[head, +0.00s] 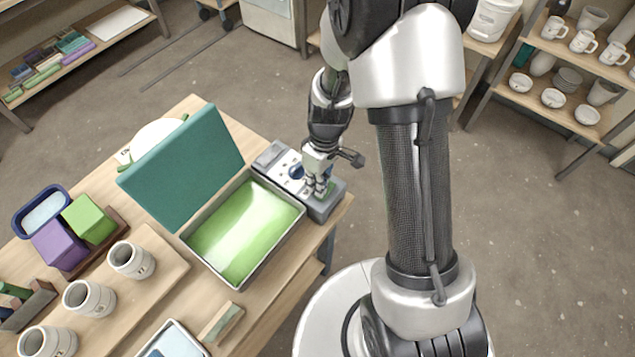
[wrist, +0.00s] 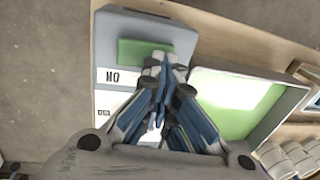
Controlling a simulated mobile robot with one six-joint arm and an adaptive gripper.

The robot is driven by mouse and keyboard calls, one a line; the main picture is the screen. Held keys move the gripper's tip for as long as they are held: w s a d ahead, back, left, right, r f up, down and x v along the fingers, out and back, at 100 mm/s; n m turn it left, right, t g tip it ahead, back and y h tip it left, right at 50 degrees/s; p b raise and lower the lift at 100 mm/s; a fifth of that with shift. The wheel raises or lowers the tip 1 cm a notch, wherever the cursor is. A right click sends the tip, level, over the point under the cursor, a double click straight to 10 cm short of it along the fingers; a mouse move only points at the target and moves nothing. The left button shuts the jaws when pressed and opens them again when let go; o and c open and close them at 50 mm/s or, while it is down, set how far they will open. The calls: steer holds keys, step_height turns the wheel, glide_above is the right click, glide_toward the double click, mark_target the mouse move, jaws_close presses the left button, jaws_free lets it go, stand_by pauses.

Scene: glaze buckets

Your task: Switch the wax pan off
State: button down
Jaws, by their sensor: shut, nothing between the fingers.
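The wax pan (head: 245,228) is a grey rectangular tray of glossy green wax on the wooden table; its green fill also shows at right in the wrist view (wrist: 228,105). A grey control box (head: 270,157) runs along its right side. In the wrist view a green rocker (wrist: 143,49) sits on the box (wrist: 180,38), by a white "ON" label (wrist: 113,77) seen upside down. My gripper (head: 318,193) is shut and empty over the box; its fingertips (wrist: 166,68) are beside the rocker's edge. I cannot tell whether they touch it. My fingers hide part of the box.
A raised teal lid or panel (head: 182,168) stands behind the pan. Cups (head: 131,260) on a board (head: 170,248), purple (head: 58,243) and green (head: 88,218) blocks stand to the left. Shelves of crockery (head: 570,75) are at the back right.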

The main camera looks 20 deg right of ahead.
steer(key=shift+d, duration=0.1)
steer(key=shift+w+d+r, duration=0.15)
steer(key=shift+w+d, duration=0.25)
steer(key=shift+d, duration=0.15)
steer(key=shift+w+a+r+p, duration=0.1)
steer(key=shift+r+p, duration=0.4)
steer(key=shift+r, duration=0.05)
step_height(320, 180, up, 13)
steer(key=s+a+p, duration=0.1)
steer(key=p, duration=0.3)
steer(key=shift+s+a, duration=0.2)
steer(key=shift+a, duration=0.15)
steer(key=shift+f, duration=0.1)
